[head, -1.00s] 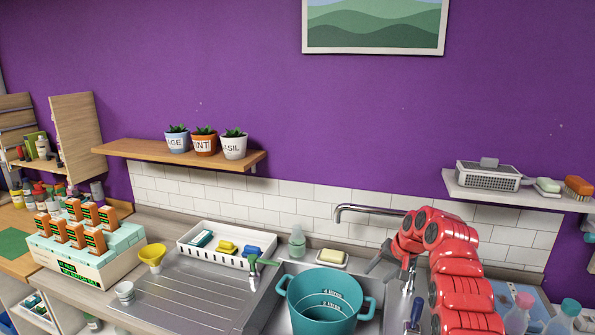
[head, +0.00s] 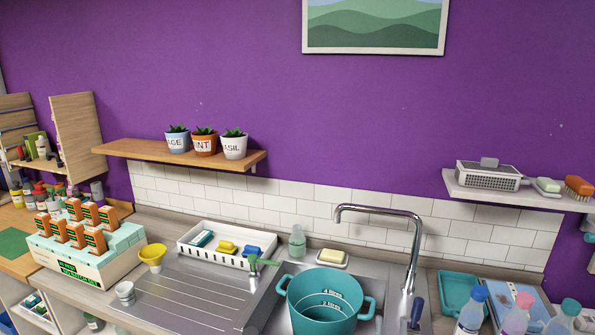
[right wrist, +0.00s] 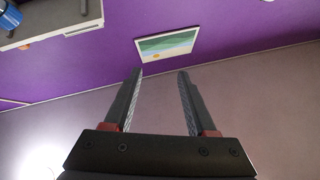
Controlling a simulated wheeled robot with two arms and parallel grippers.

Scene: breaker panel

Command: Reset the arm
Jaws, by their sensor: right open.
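My right gripper (right wrist: 160,72) shows in the right wrist view. Its two dark fingers are apart and nothing is between them. Beyond the fingers are the purple wall, the framed picture (right wrist: 167,46) and the ceiling. In the head view neither gripper nor arm is in the frame. The same framed picture is at the top of the head view (head: 375,25). My left gripper is not in view.
A teal pot (head: 325,305) stands in the sink under the curved tap (head: 415,240). Several bottles (head: 472,308) and a teal tray (head: 460,292) are at the right. A wooden shelf (head: 120,148) holds potted herbs.

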